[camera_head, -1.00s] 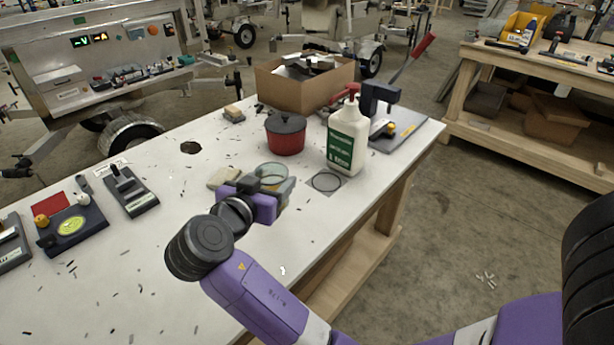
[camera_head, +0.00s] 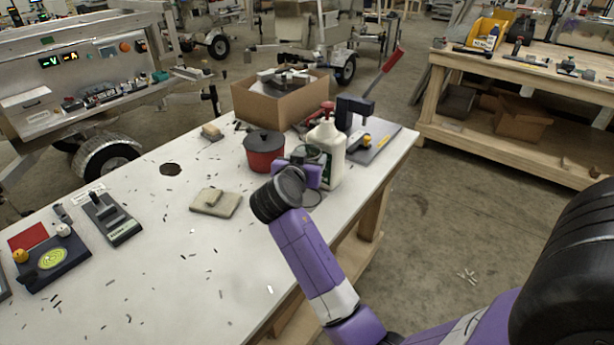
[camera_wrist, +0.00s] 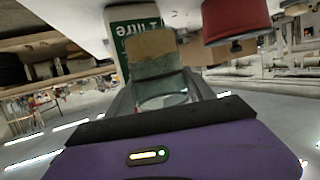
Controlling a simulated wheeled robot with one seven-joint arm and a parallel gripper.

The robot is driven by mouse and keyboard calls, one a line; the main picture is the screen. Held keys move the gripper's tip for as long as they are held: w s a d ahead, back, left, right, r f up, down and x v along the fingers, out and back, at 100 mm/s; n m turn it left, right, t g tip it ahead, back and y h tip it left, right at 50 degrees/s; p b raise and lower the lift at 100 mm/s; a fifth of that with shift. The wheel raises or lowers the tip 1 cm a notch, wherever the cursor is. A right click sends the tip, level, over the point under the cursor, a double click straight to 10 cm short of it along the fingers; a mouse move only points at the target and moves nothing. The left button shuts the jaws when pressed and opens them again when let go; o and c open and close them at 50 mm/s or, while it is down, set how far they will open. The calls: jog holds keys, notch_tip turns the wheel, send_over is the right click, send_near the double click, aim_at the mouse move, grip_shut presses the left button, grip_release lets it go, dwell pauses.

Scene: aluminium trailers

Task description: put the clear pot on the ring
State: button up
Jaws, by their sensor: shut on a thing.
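The clear pot (camera_head: 316,152) is a see-through, slightly greenish vessel, mostly hidden behind my gripper and in front of the white bottle in the head view. My gripper (camera_head: 300,172) is shut on it. In the wrist view the pot (camera_wrist: 162,98) shows between the two fingers. The ring (camera_head: 317,199) is a dark outline on the white table, partly covered by my wrist. The pot is by the ring's far side in the picture; its height above the table cannot be told.
The white bottle (camera_head: 330,160) with a green label stands close behind my gripper. A red pot with a dark lid (camera_head: 264,155) stands to the left. A beige pad (camera_head: 216,202) lies left of my wrist. A cardboard box (camera_head: 280,103) and dark stand (camera_head: 354,112) are behind.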

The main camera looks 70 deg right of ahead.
jog(key=f, duration=0.6)
jog(key=shift+a+f, duration=0.15)
jog(key=shift+a, duration=0.05)
jog(key=shift+d+f+p, duration=0.15)
jog(key=shift+p, duration=0.3)
jog(key=shift+f, duration=0.15)
jog(key=shift+f, duration=0.1)
jog(key=o, duration=1.7)
jog(key=shift+r, duration=0.2)
jog(key=b+v, duration=0.2)
jog(key=v, duration=1)
